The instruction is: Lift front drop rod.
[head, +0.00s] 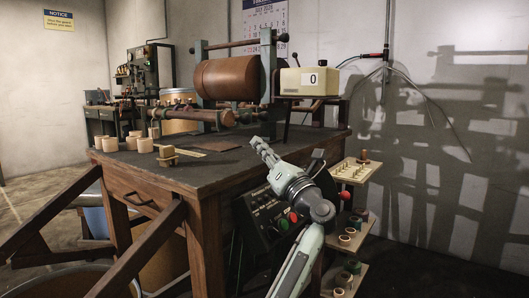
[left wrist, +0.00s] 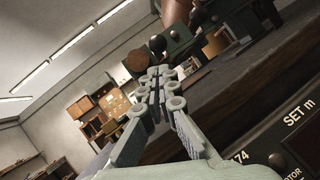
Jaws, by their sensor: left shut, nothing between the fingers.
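The winding machine stands on the dark-topped wooden bench (head: 190,175), with a large brown roll (head: 228,79) between its uprights. A brown rod (head: 188,115) lies low at the machine's front, below the roll; I take it for the front drop rod. My left gripper (head: 258,144) is shut and empty above the bench's front edge, right of the rod and apart from it. In the left wrist view the closed fingers (left wrist: 160,76) point toward the machine. A round brown end (left wrist: 137,61) shows just beyond them; I cannot tell whether it is the rod's. My right gripper is not in view.
A cream counter box (head: 310,81) reading 0 sits right of the roll. Several tan cores (head: 145,145) stand on the bench's left. A control panel (head: 270,210) with buttons is on the bench front. Small shelves (head: 355,172) hang at the right.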

